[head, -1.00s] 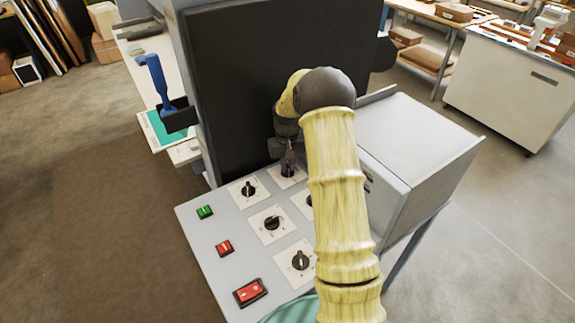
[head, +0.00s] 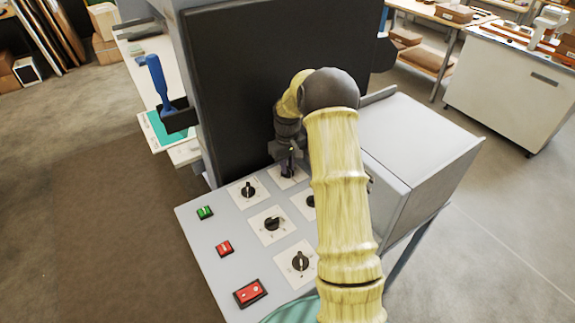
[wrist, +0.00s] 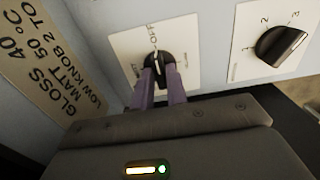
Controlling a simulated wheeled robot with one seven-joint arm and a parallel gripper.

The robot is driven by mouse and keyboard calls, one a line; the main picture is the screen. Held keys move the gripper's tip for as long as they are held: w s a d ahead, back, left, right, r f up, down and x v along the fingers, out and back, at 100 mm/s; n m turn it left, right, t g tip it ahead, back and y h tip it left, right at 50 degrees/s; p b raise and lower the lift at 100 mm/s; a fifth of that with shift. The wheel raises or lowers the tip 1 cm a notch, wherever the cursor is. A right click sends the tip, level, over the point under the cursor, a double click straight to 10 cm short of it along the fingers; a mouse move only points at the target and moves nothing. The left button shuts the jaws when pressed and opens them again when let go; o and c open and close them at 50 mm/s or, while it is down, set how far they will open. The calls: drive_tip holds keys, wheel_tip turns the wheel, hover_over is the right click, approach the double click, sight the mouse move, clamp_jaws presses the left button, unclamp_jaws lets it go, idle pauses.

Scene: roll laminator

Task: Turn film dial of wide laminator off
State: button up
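The film dial (wrist: 156,60) is a black knob with a white pointer line on a white plate. In the wrist view the plate reads OFF at the top and MATT at the lower left, and the pointer line stands roughly toward OFF. My gripper (wrist: 161,72) has its two purple fingers on either side of the knob, apparently closed on it. In the head view my gripper (head: 288,164) is at the back-row dial of the wide laminator's panel (head: 195,240); my arm covers part of the panel.
Other dials (head: 272,223) sit on the panel. A neighbouring numbered dial (wrist: 280,45) is right of the fingers in the wrist view. Green (head: 205,212) and red (head: 225,248) buttons and a red switch (head: 250,292) line the left side. A dark upright panel (head: 270,80) rises behind.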

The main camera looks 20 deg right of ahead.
drive_tip(key=o, duration=0.3)
wheel_tip(320, 180, up, 18)
drive_tip(key=b, duration=0.3)
drive_tip(key=shift+f, duration=0.25)
idle(0.4)
drive_tip(key=s+a+f+t, duration=0.1)
drive_tip(key=s+a+f, duration=0.2)
drive_tip(key=s, duration=0.6)
drive_tip(key=s+a+f+m, duration=0.1)
drive_tip(key=s+a+f, duration=0.2)
drive_tip(key=s+a, duration=0.2)
drive_tip(key=s+a+f+m+t, duration=0.1)
drive_tip(key=s+a+f, duration=0.2)
drive_tip(key=s, duration=0.9)
drive_tip(key=shift+s+a+f+t, duration=0.2)
drive_tip(key=shift+s+a+t, duration=0.1)
drive_tip(key=shift+a, duration=0.3)
